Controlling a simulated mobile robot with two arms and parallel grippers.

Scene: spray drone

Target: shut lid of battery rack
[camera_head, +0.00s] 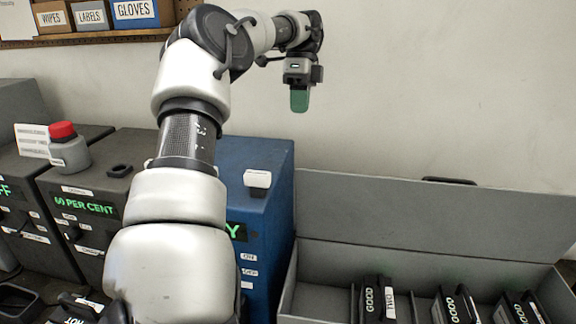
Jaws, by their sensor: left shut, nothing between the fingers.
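The battery rack is a grey box (316,302) at the lower right. Its grey lid (420,215) stands raised along the back edge, with a dark handle on its top edge. Several black batteries (455,304) labelled GOOD stand inside. My left gripper (299,100) is shut and empty, its green fingertips pointing down. It appears in front of the wall, above and to the left of the lid, and apart from it. My right gripper is not in view.
A blue box (262,200) with a white knob on top stands left of the rack. Dark boxes (118,190) with green displays stand farther left, one topped by a red button (62,130). A shelf with labelled bins (90,17) hangs at upper left. The space above the rack is clear.

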